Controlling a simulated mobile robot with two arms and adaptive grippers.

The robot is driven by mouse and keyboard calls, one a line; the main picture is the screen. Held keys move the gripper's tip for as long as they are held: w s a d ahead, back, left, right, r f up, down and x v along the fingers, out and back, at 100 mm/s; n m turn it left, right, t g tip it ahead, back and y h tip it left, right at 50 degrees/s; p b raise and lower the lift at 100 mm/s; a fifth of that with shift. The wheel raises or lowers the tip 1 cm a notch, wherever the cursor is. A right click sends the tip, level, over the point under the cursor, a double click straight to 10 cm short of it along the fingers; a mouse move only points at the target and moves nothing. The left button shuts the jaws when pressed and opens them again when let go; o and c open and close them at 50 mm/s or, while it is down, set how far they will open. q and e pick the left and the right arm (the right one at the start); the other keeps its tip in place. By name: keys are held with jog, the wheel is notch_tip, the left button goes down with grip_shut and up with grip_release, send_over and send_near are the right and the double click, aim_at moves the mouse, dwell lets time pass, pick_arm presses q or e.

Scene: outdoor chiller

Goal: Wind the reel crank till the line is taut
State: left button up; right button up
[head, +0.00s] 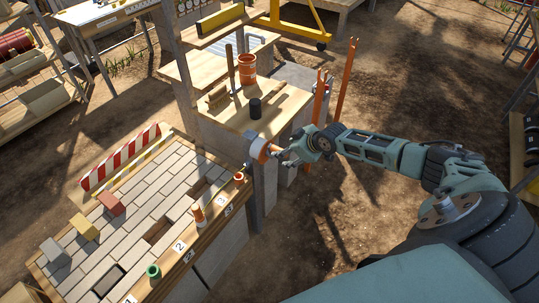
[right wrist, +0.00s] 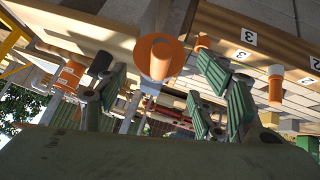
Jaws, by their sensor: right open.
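The reel (head: 256,146), grey with an orange part, is fixed at the front of the wooden bench, beside the paved table's right end. In the right wrist view the orange crank (right wrist: 161,60) shows nearly end-on, a rounded knob on an orange disc. My right gripper (head: 287,157) is just right of the reel in the head view. In the right wrist view its green-padded fingers (right wrist: 163,82) stand apart, one on each side of the knob, with gaps visible. My left gripper is not in view.
The paved table (head: 150,215) has holes, coloured blocks, small pots and number cards along its edge. The bench (head: 270,110) holds an orange bucket (head: 247,65) and a dark cylinder (head: 255,108). Orange posts (head: 320,95) stand behind my right gripper. Bare ground lies below my right arm.

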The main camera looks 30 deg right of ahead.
pick_arm(q)
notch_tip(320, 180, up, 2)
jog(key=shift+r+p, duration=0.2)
jog(key=shift+p, duration=0.55)
pick_arm(e)
jog(key=shift+v, duration=1.1)
jog(key=a+v, duration=0.1)
jog(key=v, duration=1.1)
jog(key=shift+d, duration=0.5)
